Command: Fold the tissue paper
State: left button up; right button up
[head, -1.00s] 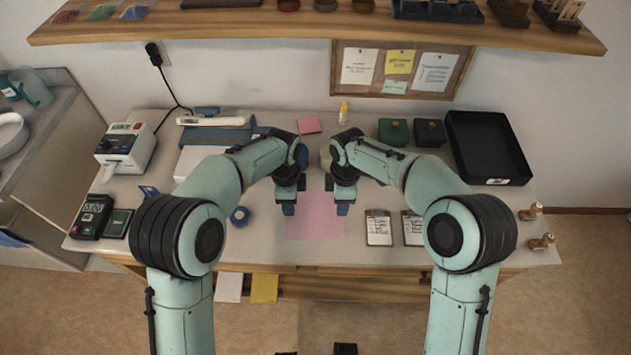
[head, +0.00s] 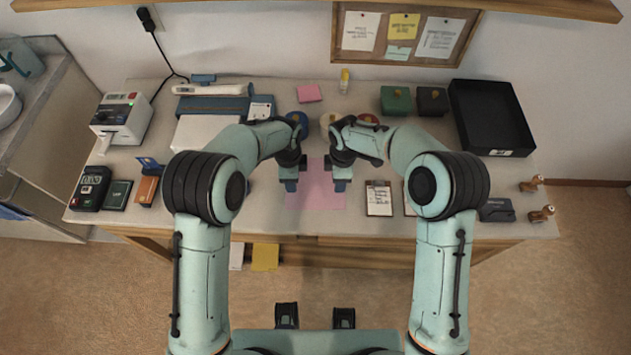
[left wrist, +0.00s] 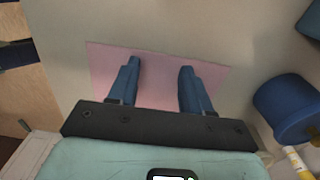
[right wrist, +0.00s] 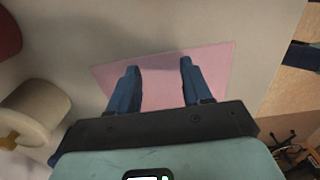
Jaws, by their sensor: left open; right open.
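A pink sheet of tissue paper (head: 316,190) lies flat on the table in front of me, between and under my grippers. In the left wrist view the sheet (left wrist: 158,82) spreads beneath the open fingers. It also shows in the right wrist view (right wrist: 160,85), flat and without visible creases. My left gripper (head: 290,186) is open and empty above the sheet's left part. My right gripper (head: 340,186) is open and empty above its right part. The grippers and wrists hide parts of the sheet in the head view.
A small pink pad (head: 309,93) lies behind. A blue spool (left wrist: 285,108) and a cream spool (right wrist: 38,112) stand just behind the grippers. A black tray (head: 491,118) stands at the back right, a label printer (head: 122,118) at the left.

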pick_arm(q)
jog(key=shift+f, duration=0.1)
pick_arm(e)
jog(key=shift+f, duration=0.1)
pick_arm(q)
jog(key=shift+f, duration=0.1)
jog(key=shift+c, duration=0.5)
pick_arm(e)
jog(key=shift+f, duration=0.1)
jog(key=shift+c, duration=0.5)
pick_arm(q)
grip_shut()
pick_arm(e)
grip_shut()
pick_arm(q)
jog(key=shift+s, duration=0.1)
pick_arm(e)
jog(key=shift+s, duration=0.1)
